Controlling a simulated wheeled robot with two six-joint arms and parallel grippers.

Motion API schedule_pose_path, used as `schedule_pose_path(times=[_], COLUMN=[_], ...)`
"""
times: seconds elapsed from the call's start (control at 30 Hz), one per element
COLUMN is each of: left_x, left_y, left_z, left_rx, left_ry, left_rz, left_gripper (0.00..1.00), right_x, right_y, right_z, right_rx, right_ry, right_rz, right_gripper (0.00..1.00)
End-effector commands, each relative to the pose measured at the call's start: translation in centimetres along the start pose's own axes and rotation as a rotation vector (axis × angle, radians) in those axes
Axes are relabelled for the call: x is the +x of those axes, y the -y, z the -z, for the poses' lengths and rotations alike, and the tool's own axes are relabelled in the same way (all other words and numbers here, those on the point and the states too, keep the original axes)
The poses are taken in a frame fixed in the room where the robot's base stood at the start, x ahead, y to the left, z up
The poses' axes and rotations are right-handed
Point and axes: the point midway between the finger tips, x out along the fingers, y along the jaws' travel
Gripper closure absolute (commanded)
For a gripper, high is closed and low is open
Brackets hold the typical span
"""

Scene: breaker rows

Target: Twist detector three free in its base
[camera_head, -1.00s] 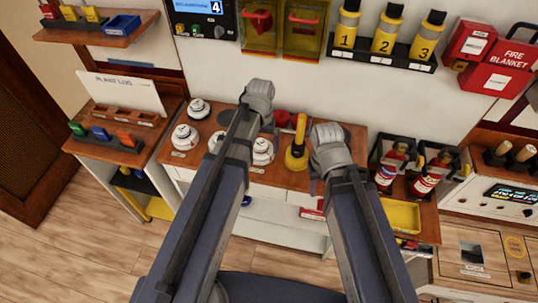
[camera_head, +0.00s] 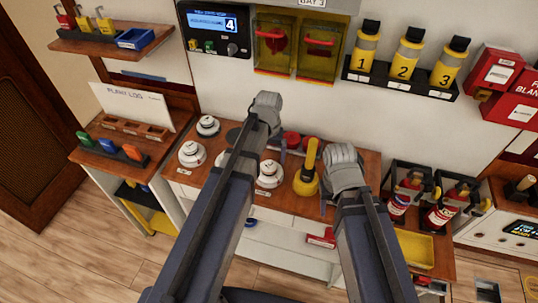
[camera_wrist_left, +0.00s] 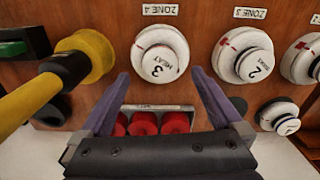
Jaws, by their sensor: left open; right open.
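A white round detector marked 3 (camera_wrist_left: 160,55) sits in its base by a label reading ZONE 4. In the head view this detector (camera_head: 270,173) is on the wooden bench, left of the yellow-handled tool (camera_head: 306,180). My left gripper (camera_wrist_left: 160,90) is open and empty, its fingertips just short of the detector and apart from it.
A detector marked 2 (camera_wrist_left: 245,55) sits beside it at ZONE 3. More detectors (camera_head: 191,153) stand at the bench's left. Red cylinders (camera_wrist_left: 145,123) stand in a rack at the back. The yellow tool (camera_wrist_left: 85,57) is close on the other side. Fire extinguishers (camera_head: 405,195) stand right.

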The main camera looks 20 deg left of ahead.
Motion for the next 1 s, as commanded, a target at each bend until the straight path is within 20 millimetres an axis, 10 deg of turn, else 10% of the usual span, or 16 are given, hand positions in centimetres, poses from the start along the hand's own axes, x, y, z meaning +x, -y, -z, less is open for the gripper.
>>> schedule_pose_path(times=[0.3,0.67,1.0], left_x=[4.3,4.4,4.4], left_y=[0.0,0.0,0.0], left_z=[0.0,0.0,0.0], left_rx=[0.0,0.0,0.0], left_ry=[0.0,0.0,0.0], left_rz=[0.0,0.0,0.0], left_gripper=[0.0,0.0,0.38], right_x=[4.3,4.4,4.4], right_y=[0.4,0.4,0.4], right_z=[0.2,0.3,0.3], right_rx=[0.001,0.001,0.001], right_ry=[0.0,0.0,0.0], right_rz=[0.0,0.0,0.0], right_gripper=[0.5,0.5,0.5])
